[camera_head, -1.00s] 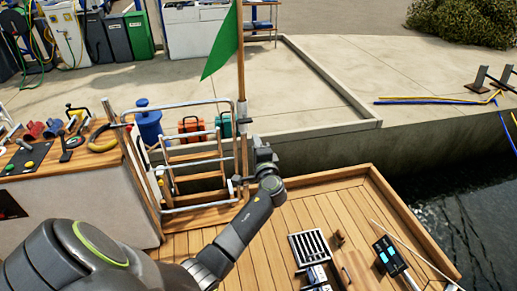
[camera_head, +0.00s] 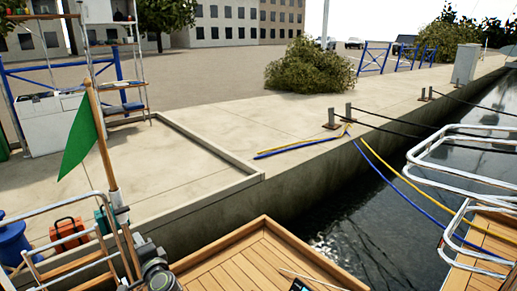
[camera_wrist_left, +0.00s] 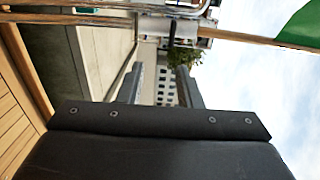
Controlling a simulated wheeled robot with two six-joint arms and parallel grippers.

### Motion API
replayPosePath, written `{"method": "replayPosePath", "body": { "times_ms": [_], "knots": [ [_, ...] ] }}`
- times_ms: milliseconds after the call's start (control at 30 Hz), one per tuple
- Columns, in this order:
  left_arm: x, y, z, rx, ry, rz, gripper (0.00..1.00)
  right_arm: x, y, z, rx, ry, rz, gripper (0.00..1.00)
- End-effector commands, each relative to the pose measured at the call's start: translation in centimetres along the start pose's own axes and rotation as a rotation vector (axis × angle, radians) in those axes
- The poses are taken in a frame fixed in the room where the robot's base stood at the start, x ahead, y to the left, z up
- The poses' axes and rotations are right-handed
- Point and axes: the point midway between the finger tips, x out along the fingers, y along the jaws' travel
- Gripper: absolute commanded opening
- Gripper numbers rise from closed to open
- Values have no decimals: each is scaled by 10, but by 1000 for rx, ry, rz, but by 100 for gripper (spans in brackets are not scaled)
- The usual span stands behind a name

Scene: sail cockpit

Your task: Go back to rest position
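My left gripper (camera_head: 140,246) is at the lower left of the head view, close beside the green flag's (camera_head: 78,145) wooden pole (camera_head: 103,140). In the left wrist view my left gripper (camera_wrist_left: 158,68) has its two fingers apart, with only distant background in the gap. The pole (camera_wrist_left: 245,38) and the green flag (camera_wrist_left: 300,25) cross the top of that view, beyond the fingertips. A white holder (camera_wrist_left: 170,31) sits around the pole. My right gripper is in neither view.
The metal ladder rail (camera_head: 50,212) and an orange canister (camera_head: 68,232) stand left of the arm. The wooden deck (camera_head: 255,262) lies to the right. Beyond are the concrete quay (camera_head: 240,125), dark water (camera_head: 370,210) and a white tubular rail (camera_head: 450,165) at right.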

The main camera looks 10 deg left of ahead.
Motion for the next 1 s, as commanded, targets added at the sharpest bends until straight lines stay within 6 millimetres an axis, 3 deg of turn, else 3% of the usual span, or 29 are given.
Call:
{"method": "replayPosePath", "body": {
  "times_ms": [167,267,400,500,700,967,1000],
  "knots": [
    [-32,96,39,-91,-20,245,32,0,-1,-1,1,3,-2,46],
    [-65,160,69,-172,-53,426,32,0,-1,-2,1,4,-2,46],
    [-125,240,113,-293,-132,674,32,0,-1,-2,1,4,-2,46],
    [-176,287,145,-383,-209,844,32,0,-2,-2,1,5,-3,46],
    [-275,346,197,-551,-383,1121,32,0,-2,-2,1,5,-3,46],
    [-387,378,244,-741,-614,1374,32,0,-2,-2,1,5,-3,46],
    [-381,372,242,-732,-599,1361,32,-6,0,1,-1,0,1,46]
  ]
}}
